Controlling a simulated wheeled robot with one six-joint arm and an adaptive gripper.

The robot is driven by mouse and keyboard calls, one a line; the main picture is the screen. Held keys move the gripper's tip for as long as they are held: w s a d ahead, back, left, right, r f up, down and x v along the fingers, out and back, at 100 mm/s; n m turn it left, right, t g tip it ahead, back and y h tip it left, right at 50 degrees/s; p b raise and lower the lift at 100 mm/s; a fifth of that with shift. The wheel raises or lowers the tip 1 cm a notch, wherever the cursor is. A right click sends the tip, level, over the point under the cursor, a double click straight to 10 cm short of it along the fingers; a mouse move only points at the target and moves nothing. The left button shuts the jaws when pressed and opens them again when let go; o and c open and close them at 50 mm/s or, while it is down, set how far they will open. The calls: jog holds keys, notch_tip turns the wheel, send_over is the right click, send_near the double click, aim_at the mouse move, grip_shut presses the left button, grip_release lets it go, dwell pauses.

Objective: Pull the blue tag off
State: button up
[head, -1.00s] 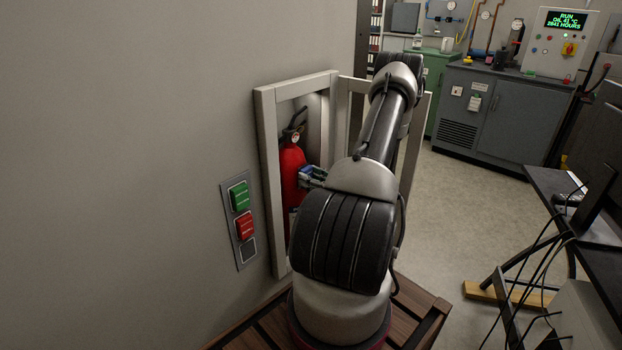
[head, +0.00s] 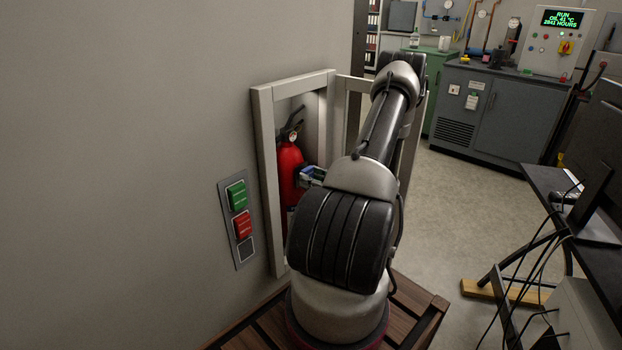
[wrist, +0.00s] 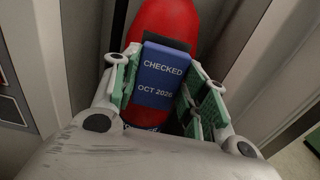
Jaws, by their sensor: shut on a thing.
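The blue tag (wrist: 160,76) reads "CHECKED OCT 2026" in the wrist view. It lies in front of the red fire extinguisher (wrist: 166,20), with a dark piece showing behind its top edge. My gripper (wrist: 160,88) is shut on the tag, with green finger pads at its left and right edges. In the head view the extinguisher (head: 289,172) stands upright in a wall recess, and my gripper (head: 312,175) reaches it from the right. My arm hides part of the recess. I cannot tell whether the tag is still attached.
The pale cabinet frame (head: 263,190) surrounds the extinguisher closely, and its open door (head: 342,110) stands behind my arm. A panel with green and red buttons (head: 239,215) is on the wall to the left.

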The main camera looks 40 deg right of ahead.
jog(key=s, duration=0.5)
jog(key=shift+s+d, duration=0.25)
jog(key=shift+a+f, duration=0.1)
dwell(0.3)
